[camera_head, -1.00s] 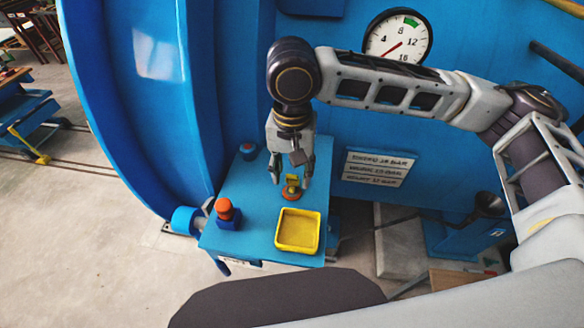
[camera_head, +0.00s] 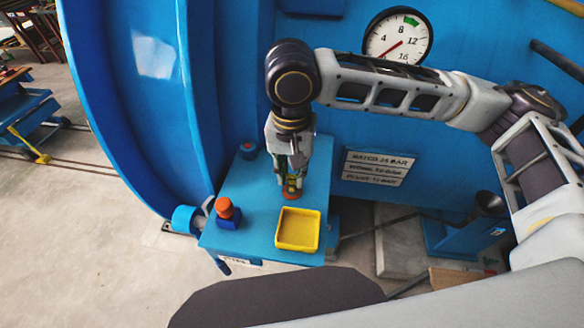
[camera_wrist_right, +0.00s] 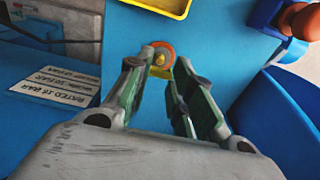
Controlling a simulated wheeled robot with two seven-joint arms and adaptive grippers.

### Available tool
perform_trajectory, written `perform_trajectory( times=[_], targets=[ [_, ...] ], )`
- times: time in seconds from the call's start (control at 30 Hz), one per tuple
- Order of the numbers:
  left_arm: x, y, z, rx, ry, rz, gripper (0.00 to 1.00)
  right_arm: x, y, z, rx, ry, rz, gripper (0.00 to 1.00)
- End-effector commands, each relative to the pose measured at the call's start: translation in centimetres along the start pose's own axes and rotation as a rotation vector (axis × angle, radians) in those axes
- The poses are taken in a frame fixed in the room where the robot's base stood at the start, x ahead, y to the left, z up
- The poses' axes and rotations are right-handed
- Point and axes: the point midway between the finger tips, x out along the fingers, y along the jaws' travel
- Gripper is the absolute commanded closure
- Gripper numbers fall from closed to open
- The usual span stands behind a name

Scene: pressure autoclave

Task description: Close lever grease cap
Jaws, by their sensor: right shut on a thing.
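A small yellow fitting with an orange-red round base (camera_head: 292,193), apparently the grease cap, stands on the blue table, behind the yellow tray. In the right wrist view its orange ring and yellow middle (camera_wrist_right: 160,57) show just beyond the fingertips. My right gripper (camera_head: 290,180) points down over it, its fingers drawn in on the yellow part. In the right wrist view the fingertips of the gripper (camera_wrist_right: 158,68) lie on either side of the fitting. The fingers hide part of it, so I cannot tell how the lever is set. My left gripper is not in view.
A yellow tray (camera_head: 298,229) lies in front of the fitting. An orange knob on a blue base (camera_head: 227,211) stands to the left. The blue table top (camera_head: 255,205) is otherwise mostly clear. A large blue vessel with a dial gauge (camera_head: 398,37) rises behind.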

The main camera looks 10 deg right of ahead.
Motion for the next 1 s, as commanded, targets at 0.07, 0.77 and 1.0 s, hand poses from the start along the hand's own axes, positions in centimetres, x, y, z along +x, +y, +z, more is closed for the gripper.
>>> perform_trajectory(
  times=[0.07, 0.77, 1.0],
  targets=[
    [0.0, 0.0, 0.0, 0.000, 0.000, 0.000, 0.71, 0.0, 0.0, 0.2, -0.002, 0.020, -0.001, 1.00],
    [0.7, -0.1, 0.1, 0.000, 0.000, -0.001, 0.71, 1.2, -0.1, 2.4, -0.004, 0.391, -0.003, 1.00],
    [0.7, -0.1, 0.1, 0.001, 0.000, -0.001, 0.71, 1.6, 0.0, 2.9, -0.004, 0.501, -0.002, 1.00]
  ],
)
